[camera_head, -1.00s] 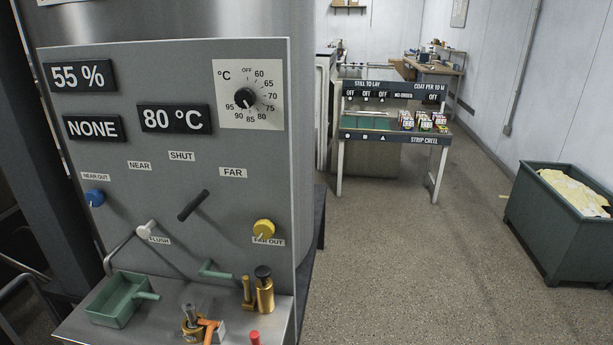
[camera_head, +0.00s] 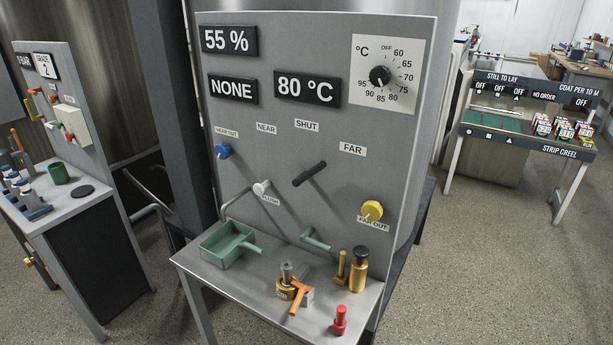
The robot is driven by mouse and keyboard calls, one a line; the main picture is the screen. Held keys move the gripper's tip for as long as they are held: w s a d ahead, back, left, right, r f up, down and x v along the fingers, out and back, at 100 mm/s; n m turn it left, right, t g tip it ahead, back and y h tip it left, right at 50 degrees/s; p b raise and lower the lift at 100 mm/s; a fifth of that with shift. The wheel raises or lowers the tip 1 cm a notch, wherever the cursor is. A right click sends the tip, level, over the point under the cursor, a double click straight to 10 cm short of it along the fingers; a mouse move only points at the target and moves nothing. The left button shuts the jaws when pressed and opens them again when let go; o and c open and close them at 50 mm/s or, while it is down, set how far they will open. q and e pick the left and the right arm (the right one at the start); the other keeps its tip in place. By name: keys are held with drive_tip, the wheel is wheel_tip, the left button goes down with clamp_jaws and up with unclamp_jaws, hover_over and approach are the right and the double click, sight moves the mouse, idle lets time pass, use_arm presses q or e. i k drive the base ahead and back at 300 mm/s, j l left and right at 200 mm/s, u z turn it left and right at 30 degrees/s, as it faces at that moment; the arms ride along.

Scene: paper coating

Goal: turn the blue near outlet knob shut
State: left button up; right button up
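The blue near outlet knob (camera_head: 222,151) sits at the left of the grey upright panel (camera_head: 330,215), just below the NEAR OUT label (camera_head: 227,132). A small white mark shows on the knob; I cannot tell from it whether the outlet is open or shut. Nothing touches the knob. The yellow far outlet knob (camera_head: 371,211) is lower right on the same panel. Neither of my grippers is in view.
Below the panel a shelf holds a green scoop-like tray (camera_head: 226,245), brass fittings (camera_head: 359,270), an orange-handled valve (camera_head: 299,291) and a red plunger (camera_head: 340,320). A dark lever (camera_head: 309,174) and a white flush knob (camera_head: 262,188) stick out. Another bench (camera_head: 75,205) stands left.

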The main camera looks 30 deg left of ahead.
sight(222, 151)
drive_tip(key=u, duration=1.45)
